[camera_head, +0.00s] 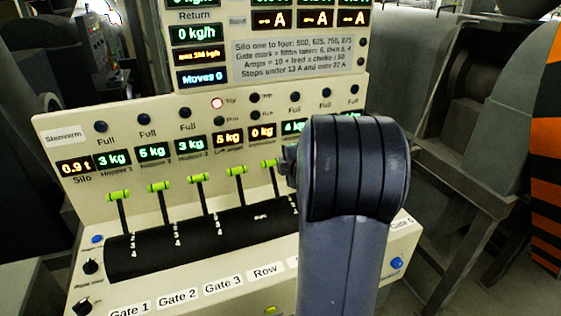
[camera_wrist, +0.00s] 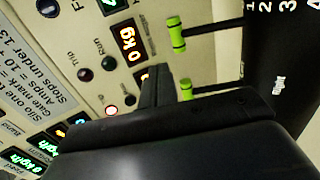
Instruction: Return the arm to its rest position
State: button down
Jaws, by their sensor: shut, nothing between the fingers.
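My arm (camera_head: 352,230) rises in front of the right part of the cream control panel (camera_head: 140,140) and hides part of it. In the head view my gripper is mostly hidden behind the arm's wrist. In the wrist view my dark gripper (camera_wrist: 156,88) is shut and empty, in front of the panel face. It appears beside green-tipped levers (camera_wrist: 178,35), but I cannot tell whether it touches one. In the head view several green-tipped levers (camera_head: 160,187) stand in a row over a black curved slot plate (camera_head: 190,240).
A red lamp (camera_head: 217,103) is lit beside "Trip". Numeric displays (camera_head: 152,152) show weights, and an upper display (camera_head: 203,78) reads "Moves 0". Grey machinery (camera_head: 475,75) and an orange-black striped surface (camera_head: 546,150) stand right.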

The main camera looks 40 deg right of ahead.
jog(key=shift+r+v, duration=0.25)
jog(key=shift+v, duration=1.25)
jog(key=shift+w, duration=0.15)
